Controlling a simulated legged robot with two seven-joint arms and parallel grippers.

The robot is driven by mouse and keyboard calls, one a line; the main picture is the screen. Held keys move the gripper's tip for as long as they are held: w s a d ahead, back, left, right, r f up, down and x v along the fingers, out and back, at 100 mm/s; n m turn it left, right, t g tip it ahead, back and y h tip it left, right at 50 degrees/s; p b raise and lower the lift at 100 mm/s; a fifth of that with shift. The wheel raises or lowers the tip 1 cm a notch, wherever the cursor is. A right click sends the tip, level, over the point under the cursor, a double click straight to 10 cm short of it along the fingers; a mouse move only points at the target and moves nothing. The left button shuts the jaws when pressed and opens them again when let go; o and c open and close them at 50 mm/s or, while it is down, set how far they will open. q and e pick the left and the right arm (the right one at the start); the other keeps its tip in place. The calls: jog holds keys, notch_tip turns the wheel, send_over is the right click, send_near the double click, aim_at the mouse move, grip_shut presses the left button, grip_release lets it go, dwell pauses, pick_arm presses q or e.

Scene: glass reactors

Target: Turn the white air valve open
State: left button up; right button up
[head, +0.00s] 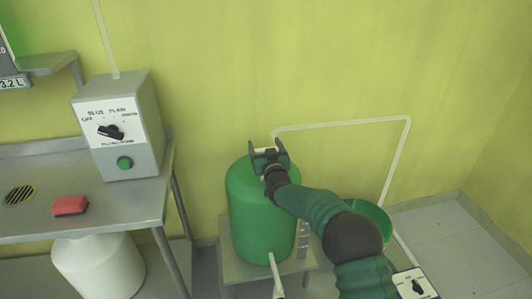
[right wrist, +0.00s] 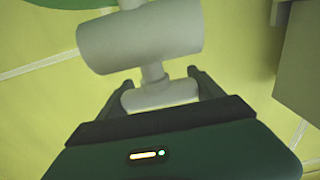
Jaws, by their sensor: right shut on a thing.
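The white air valve shows large in the right wrist view, with a thick round body (right wrist: 140,37) and a short stem leading to a flat handle (right wrist: 160,94). My right gripper (right wrist: 158,88) has one finger on each side of that handle and is shut on it. In the head view, my right gripper (head: 268,157) is at the top of the green tank (head: 255,215), by the wall pipe. It hides most of the valve there. How far the handle is turned is hard to tell. My left gripper is not in view.
A thin white pipe (head: 345,123) runs along the yellow wall behind the tank. A grey control box (head: 125,125) and a red block (head: 69,205) stand on the metal table (head: 110,215) at left. A green bowl-like vessel (head: 372,215) is behind my right arm.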

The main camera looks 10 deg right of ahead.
jog(key=shift+a+f, duration=0.1)
jog(key=o, duration=1.4)
jog(key=shift+c, duration=0.2)
jog(key=s+p, duration=0.2)
jog(key=s, duration=1.4)
jog(key=shift+s, duration=0.4)
